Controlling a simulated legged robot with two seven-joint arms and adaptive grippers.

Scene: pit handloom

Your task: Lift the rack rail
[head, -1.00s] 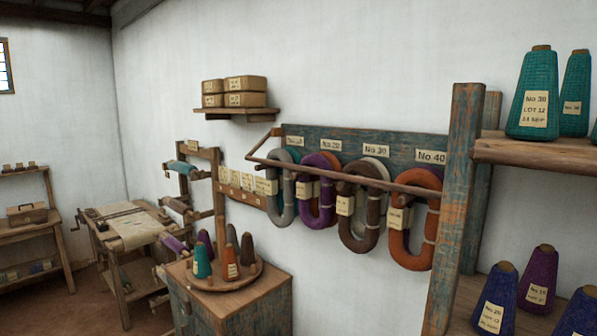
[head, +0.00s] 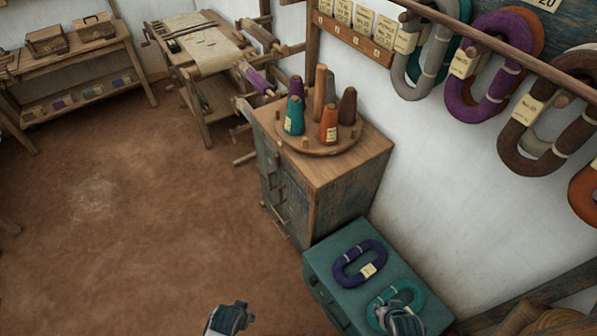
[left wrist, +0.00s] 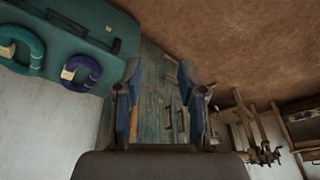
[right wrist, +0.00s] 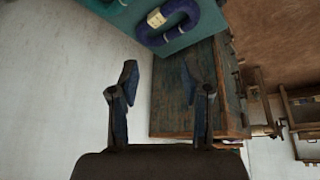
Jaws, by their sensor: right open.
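The rack rail (head: 545,50) is a thin brown wooden bar on the wall rack, crossing the upper right of the head view. It runs in front of hanging grey, purple, brown and orange yarn hanks; its right end is out of frame. My left gripper (head: 230,318) is low in the head view, well away from the rail. Its fingers are apart and empty in the left wrist view (left wrist: 158,75). My right gripper (head: 400,320) shows over the teal case, below the rail. Its fingers are apart and empty in the right wrist view (right wrist: 162,75).
A teal case (head: 325,262) carries a purple hank (head: 345,275) and a teal hank (head: 413,291). A wooden cabinet (head: 350,185) holds a round tray of yarn cones. Wooden framing (head: 540,295) stands at lower right. The brown floor (head: 120,230) at left is clear.

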